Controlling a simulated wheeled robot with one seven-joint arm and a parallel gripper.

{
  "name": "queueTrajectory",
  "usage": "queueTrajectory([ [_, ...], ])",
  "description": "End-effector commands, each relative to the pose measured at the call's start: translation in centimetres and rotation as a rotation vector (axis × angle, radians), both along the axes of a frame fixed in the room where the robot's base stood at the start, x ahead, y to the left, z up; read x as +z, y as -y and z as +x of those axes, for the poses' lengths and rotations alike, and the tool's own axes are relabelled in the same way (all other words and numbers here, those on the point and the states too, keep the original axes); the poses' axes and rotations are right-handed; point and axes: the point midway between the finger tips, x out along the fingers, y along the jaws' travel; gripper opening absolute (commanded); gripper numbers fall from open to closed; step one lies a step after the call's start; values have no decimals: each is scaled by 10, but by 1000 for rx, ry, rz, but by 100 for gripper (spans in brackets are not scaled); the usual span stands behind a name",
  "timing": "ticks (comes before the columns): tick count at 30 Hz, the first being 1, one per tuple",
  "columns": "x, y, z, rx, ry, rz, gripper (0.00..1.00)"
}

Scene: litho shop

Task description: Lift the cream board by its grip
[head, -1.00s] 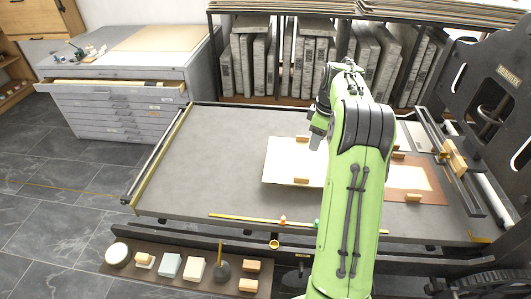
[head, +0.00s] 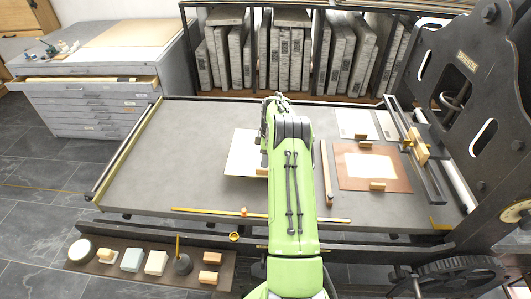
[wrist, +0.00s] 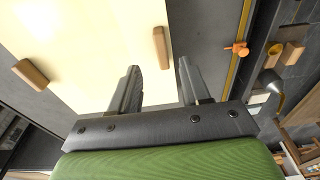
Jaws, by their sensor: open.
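The cream board (head: 241,160) lies flat on the grey press bed (head: 185,140), its right part hidden behind my arm in the head view. In the wrist view the board (wrist: 95,35) carries two wooden grips, one near its right edge (wrist: 161,47) and one at the left (wrist: 30,74). My gripper (wrist: 158,85) is open and empty. The right-edge grip shows ahead, in line with the gap between the fingers, and is apart from them. In the head view the fingers are hidden.
A brown-framed board (head: 345,180) with wooden grips lies to the right, beyond a wooden bar (head: 326,172). A yellow strip (head: 205,211) runs along the bed's front. A tray of blocks (head: 220,257) stands in front. The bed's left part is clear.

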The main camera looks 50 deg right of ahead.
Motion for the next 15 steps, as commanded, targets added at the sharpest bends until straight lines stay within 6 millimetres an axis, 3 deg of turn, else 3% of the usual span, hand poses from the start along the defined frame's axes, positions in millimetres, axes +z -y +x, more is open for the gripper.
queueTrajectory([
  [10, -51, -6, 3, -1, -1, 2, 47],
  [15, -53, -6, 4, 0, 1, -1, 47],
])
